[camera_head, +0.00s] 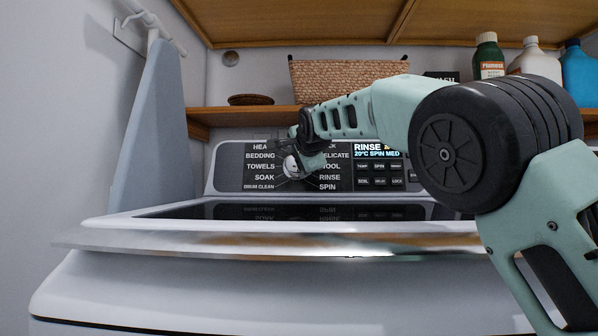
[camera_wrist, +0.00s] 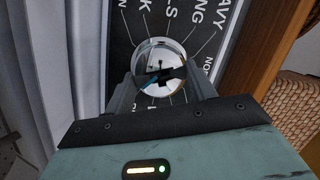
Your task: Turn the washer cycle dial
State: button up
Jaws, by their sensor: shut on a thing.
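The washer cycle dial (camera_head: 291,167) is a round, shiny chrome knob on the dark control panel (camera_head: 230,165) at the back of the washer. Cycle names ring it, such as TOWELS, SOAK, RINSE and SPIN. My gripper (camera_head: 304,160) reaches it from the right and hides part of it in the head view. In the wrist view the dial (camera_wrist: 159,66) sits between my two fingers (camera_wrist: 160,90), which are shut on its sides. The display at the panel's right reads RINSE, 20°C SPIN MED.
The washer's white top (camera_head: 130,226) and dark glass lid lie below the panel. A wooden shelf (camera_head: 245,117) above holds a wicker basket (camera_head: 345,80) and several bottles at the right. A folded ironing board (camera_head: 158,130) leans at the left wall.

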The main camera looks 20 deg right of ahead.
jog(key=shift+f+m+t+b, duration=0.2)
jog(key=shift+m+b, duration=0.45)
jog(key=shift+m, duration=0.3)
jog(key=shift+f+m+t+b, duration=0.1)
jog(key=shift+m+t+b, duration=0.1)
jog(key=shift+m+b, duration=0.6)
jog(key=shift+m, duration=0.35)
jog(key=o, duration=1)
jog(key=shift+r, duration=0.1)
jog(key=shift+s, duration=0.1)
